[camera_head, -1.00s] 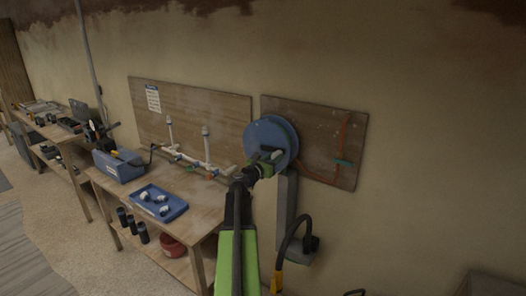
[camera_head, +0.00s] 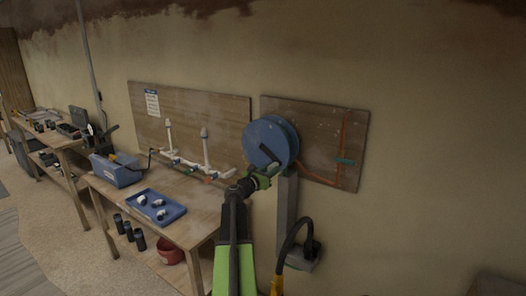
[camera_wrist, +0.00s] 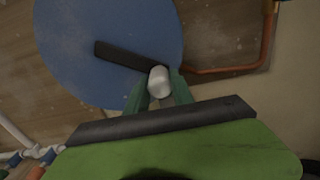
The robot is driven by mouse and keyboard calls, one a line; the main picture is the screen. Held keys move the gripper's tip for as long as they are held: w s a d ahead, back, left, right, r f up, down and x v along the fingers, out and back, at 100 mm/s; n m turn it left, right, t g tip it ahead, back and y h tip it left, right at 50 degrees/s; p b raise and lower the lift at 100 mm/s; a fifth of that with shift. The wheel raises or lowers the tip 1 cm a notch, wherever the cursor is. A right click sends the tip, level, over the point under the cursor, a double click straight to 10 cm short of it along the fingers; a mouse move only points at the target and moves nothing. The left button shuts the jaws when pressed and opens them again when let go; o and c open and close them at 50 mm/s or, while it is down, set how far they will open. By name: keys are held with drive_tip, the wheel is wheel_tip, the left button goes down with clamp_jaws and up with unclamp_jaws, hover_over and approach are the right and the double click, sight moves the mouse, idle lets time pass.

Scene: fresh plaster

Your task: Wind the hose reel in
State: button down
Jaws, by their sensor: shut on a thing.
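The blue hose reel (camera_head: 262,135) is mounted in front of a wooden board, on top of a grey post (camera_head: 287,210). Its flat round face fills the upper left of the wrist view (camera_wrist: 110,25). A dark crank arm (camera_wrist: 120,55) lies across the face and ends at a pale round handle (camera_wrist: 159,80). My gripper (camera_wrist: 158,92) is shut on this handle, with one green finger on each side. In the head view my gripper (camera_head: 264,178) is at the lower edge of the reel.
A workbench (camera_head: 190,222) stands left of the reel, with a blue tray (camera_head: 172,217) of white fittings, a blue toolbox (camera_head: 115,172) and white pipes (camera_head: 170,138). A red pot (camera_head: 171,251) sits on its lower shelf. The wall to the right is bare.

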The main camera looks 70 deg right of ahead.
drive_tip(key=shift+w+d+f+b, duration=0.2)
drive_tip(key=shift+w+f+b, duration=0.1)
drive_tip(key=shift+w+f, duration=0.3)
drive_tip(key=shift+w+d+f+b, duration=0.15)
drive_tip(key=shift+w+f+b, duration=0.15)
drive_tip(key=shift+w+f, duration=0.25)
drive_tip(key=w, duration=0.1)
drive_tip(key=w+f+b, duration=0.1)
drive_tip(key=w, duration=0.1)
drive_tip(key=w+d, duration=0.1)
drive_tip(key=shift+w+f+b, duration=0.25)
drive_tip(key=shift+f+b, duration=0.1)
drive_tip(key=shift+b, duration=0.05)
drive_tip(key=c, duration=1)
unclamp_jaws()
drive_tip(key=shift+c, duration=0.2)
drive_tip(key=shift+o, duration=0.2)
